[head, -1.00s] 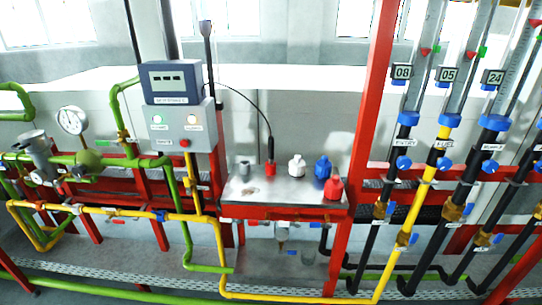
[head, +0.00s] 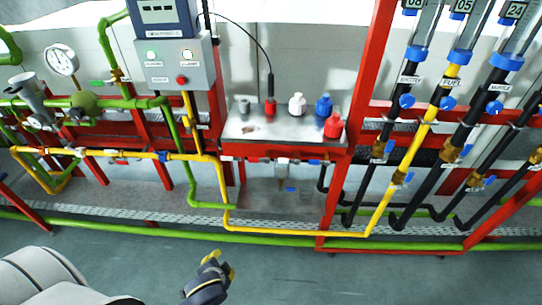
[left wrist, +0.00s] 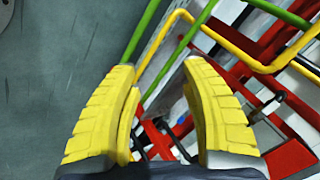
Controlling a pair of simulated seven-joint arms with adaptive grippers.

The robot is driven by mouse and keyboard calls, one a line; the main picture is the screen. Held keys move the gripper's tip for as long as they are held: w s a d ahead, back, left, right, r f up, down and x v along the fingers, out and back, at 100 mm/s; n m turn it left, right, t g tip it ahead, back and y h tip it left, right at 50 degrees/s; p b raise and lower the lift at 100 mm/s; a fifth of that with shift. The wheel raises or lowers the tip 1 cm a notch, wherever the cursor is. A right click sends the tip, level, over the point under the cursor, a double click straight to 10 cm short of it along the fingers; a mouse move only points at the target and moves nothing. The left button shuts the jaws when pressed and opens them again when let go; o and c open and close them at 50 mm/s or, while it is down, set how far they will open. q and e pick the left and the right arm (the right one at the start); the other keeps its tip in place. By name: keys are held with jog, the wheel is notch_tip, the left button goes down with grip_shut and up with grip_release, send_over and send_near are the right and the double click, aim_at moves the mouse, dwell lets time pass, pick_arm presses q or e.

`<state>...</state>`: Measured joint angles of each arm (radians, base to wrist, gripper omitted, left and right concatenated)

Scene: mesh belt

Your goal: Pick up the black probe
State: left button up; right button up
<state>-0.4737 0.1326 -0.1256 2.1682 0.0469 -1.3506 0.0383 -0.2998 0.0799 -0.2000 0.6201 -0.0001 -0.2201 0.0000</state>
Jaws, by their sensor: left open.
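The black probe (head: 270,86) stands upright in a red socket (head: 270,107) on the steel shelf (head: 245,131), with a thin cable rising from its top. My left gripper (head: 222,265) is low at the bottom of the head view, in front of and well below the shelf, apart from the probe. In the left wrist view its two yellow fingers (left wrist: 158,78) are spread with nothing held between them. I cannot make out the probe in that view. My right gripper is not in view.
A grey can (head: 243,106) and white (head: 297,104), blue (head: 323,106) and red (head: 333,126) bottles share the shelf. A control box (head: 172,60) is at left. Yellow (head: 290,233) and green (head: 120,230) pipes and a red post (head: 360,110) surround the shelf. The floor in front is clear.

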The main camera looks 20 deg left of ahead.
pick_arm(q)
jog(key=w+a+r+n+t, duration=0.1)
jog(key=w+r+t, duration=0.1)
jog(key=w+r, duration=0.7)
jog(key=n+t+h, duration=0.5)
jog(key=t, duration=0.2)
send_near(270, 89)
jog(key=x, duration=1.1)
jog(key=shift+f, duration=0.1)
grip_shut()
jog(key=shift+a, duration=0.1)
